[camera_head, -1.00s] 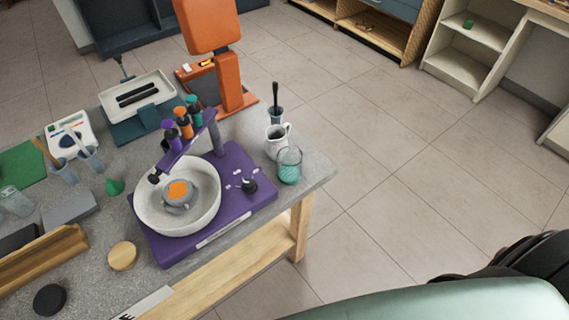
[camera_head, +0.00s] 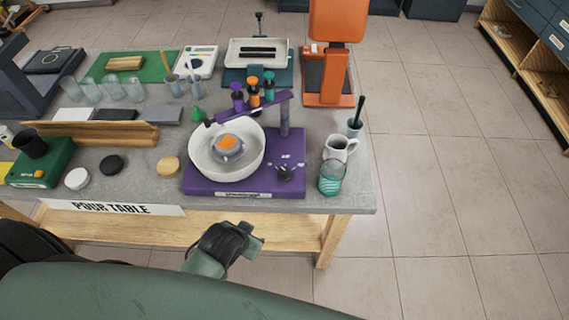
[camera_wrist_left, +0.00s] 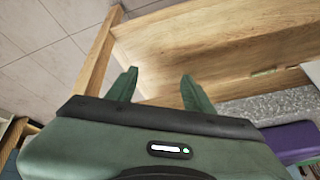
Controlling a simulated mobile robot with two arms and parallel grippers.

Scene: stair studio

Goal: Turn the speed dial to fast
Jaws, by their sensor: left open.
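The purple machine base (camera_head: 215,184) stands at the table's front right and carries a white bowl (camera_head: 255,165) with a grey and orange piece in it. A small black knob (camera_head: 285,173), apparently the speed dial, sits on the base right of the bowl, with small pale marks around it. The marks are too small to read. My left gripper (camera_head: 248,238) is in front of the table's front edge, below and left of the knob and apart from it. In the left wrist view its fingers (camera_wrist_left: 155,78) are spread and empty, before the wooden table frame.
A glass with teal content (camera_head: 331,180) and a white jug (camera_head: 338,148) stand close right of the base. A wooden disc (camera_head: 168,167) lies left. Floor to the right is clear.

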